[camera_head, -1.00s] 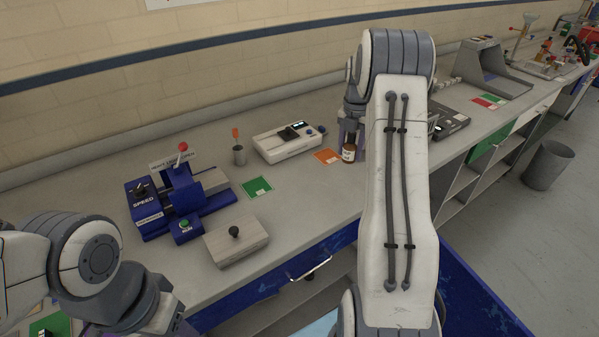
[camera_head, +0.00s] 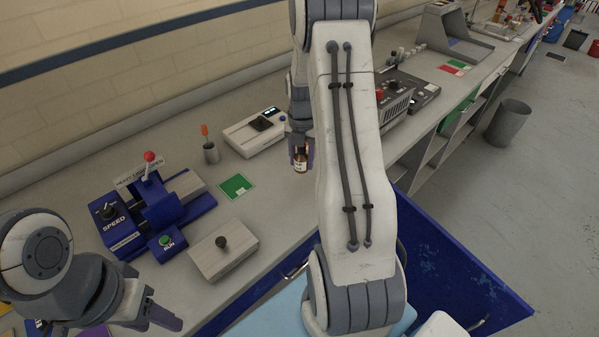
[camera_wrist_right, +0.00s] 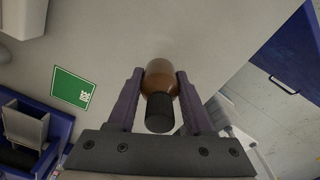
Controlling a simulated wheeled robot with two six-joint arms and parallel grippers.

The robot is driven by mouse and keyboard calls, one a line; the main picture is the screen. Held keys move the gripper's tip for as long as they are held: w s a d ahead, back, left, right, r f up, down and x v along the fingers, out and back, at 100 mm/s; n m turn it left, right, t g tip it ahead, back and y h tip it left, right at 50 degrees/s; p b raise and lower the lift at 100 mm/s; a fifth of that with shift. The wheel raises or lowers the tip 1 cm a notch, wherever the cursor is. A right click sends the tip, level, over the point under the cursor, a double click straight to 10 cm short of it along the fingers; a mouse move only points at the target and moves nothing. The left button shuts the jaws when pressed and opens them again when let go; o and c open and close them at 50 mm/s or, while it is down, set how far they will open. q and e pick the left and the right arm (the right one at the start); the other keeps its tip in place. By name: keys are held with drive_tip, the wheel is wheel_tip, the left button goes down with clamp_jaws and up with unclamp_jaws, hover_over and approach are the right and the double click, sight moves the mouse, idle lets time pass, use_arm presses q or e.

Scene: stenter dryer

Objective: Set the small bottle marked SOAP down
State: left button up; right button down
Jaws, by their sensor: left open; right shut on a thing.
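My right gripper (camera_head: 301,150) is shut on a small brown bottle (camera_head: 300,165) with a pale label, over the bench beside the white instrument. In the right wrist view the bottle (camera_wrist_right: 161,80) sits between the two fingers (camera_wrist_right: 155,100), its dark cap toward the camera. The lettering on its label is too small to read. I cannot tell whether its base touches the bench (camera_head: 262,205). My left gripper (camera_head: 135,325) is open and empty at the lower left, partly cut off by the frame edge.
A green card (camera_head: 236,187) lies on the bench left of the bottle. The white instrument (camera_head: 254,132), a grey cup (camera_head: 211,154), the blue SPEED machine (camera_head: 150,212) and a grey block with a knob (camera_head: 222,255) stand around. Bare bench lies between card and bottle.

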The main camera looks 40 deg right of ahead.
sight(300, 186)
drive_tip(key=shift+s+a+f, duration=0.5)
drive_tip(key=shift+a, duration=0.2)
drive_tip(key=shift+s+a+f, duration=0.1)
drive_tip(key=shift+f, duration=0.2)
wheel_tip(300, 186, down, 3)
drive_tip(key=shift+f+p, duration=0.15)
drive_tip(key=shift+p, duration=0.55)
drive_tip(key=shift+f, duration=0.1)
drive_tip(key=shift+f, duration=0.1)
drive_tip(key=shift+c, duration=1.5)
unclamp_jaws()
